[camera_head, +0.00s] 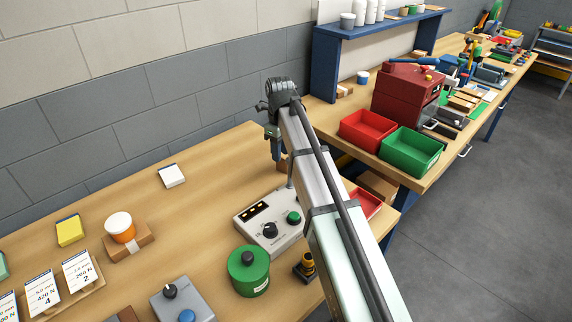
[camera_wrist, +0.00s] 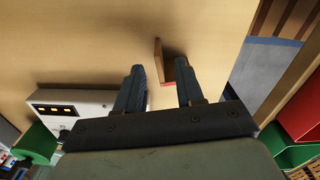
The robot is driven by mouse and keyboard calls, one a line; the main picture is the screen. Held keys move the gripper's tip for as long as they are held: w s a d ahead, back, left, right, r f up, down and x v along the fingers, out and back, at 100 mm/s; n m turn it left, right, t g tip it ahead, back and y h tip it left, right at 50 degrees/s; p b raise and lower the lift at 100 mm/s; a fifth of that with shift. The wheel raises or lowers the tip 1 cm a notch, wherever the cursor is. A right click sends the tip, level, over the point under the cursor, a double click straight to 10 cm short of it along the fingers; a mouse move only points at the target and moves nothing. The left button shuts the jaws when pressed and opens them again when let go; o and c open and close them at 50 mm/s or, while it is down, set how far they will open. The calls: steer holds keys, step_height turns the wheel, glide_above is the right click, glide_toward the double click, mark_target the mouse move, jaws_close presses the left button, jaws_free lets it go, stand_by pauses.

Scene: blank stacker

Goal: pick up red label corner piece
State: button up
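The corner piece (camera_wrist: 158,52) is a small brown, L-shaped block on the wooden table, with a red strip on its near edge in the wrist view. A bit of brown beside my fingers in the head view (camera_head: 283,166) looks like the same piece, mostly hidden by the arm. My gripper (camera_wrist: 160,66) is open, its two dark fingers spread apart and pointing down toward the table. The piece lies between and just beyond the fingertips in the wrist view. I cannot tell whether either finger touches it.
A control box (camera_head: 270,222) with knobs stands close to the gripper, on the near side. A green canister (camera_head: 249,272) is nearer still. Red (camera_head: 368,131) and green (camera_head: 412,151) bins are on the right bench. The table left of the gripper is mostly clear.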

mark_target(280, 171)
steer(key=shift+w+a+f, duration=0.1)
steer(key=shift+a+f, duration=0.05)
steer(key=shift+f, duration=2.45)
steer(key=shift+c, duration=0.5)
jaws_close()
